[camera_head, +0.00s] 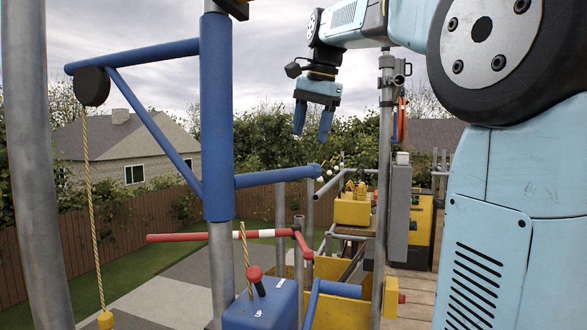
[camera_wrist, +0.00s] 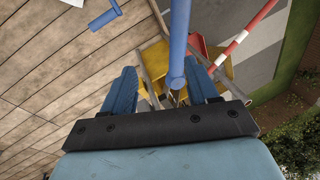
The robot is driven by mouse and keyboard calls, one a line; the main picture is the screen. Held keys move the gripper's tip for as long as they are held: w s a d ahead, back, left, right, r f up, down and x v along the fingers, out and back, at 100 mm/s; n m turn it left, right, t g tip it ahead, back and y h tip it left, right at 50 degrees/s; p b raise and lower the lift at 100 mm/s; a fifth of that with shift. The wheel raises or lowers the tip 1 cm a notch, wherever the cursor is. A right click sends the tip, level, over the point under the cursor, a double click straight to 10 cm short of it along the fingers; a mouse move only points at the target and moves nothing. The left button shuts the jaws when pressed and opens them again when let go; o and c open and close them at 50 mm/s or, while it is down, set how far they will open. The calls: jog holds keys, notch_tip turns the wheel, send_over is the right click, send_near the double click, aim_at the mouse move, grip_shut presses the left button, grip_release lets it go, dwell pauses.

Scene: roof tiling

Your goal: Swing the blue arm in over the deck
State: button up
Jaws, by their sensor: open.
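The blue arm (camera_head: 216,120) is a blue sleeve on a grey upright pole. Its braced boom (camera_head: 150,54) reaches left, away from the wooden deck (camera_head: 425,312), with a black pulley and a hanging rope at its end. A blue handle bar (camera_head: 275,177) sticks out right from the sleeve. My gripper (camera_head: 312,134) is open and empty, pointing down above the bar's free end, with a visible gap. In the wrist view, the handle bar (camera_wrist: 178,45) comes in from the top and its end shows between my open fingers (camera_wrist: 165,80). The deck boards (camera_wrist: 55,75) lie left there.
A red and white barrier (camera_head: 230,235) and a blue box (camera_head: 262,308) with a red-knobbed lever stand below the handle. A grey post (camera_head: 385,180) stands right of my gripper. A yellow bin (camera_head: 335,310) and yellow machine (camera_head: 352,208) sit lower right.

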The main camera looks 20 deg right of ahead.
aim_at(298, 168)
jog(key=w+r+m, duration=0.2)
jog(key=w+r, duration=0.1)
jog(key=w, duration=0.1)
jog(key=shift+g, duration=0.3)
jog(key=x, duration=1.3)
jog(key=shift+s+d+f, duration=0.1)
jog(key=shift+s+f, duration=0.05)
jog(key=shift+c, duration=0.4)
grip_shut()
jog(key=shift+d, duration=0.1)
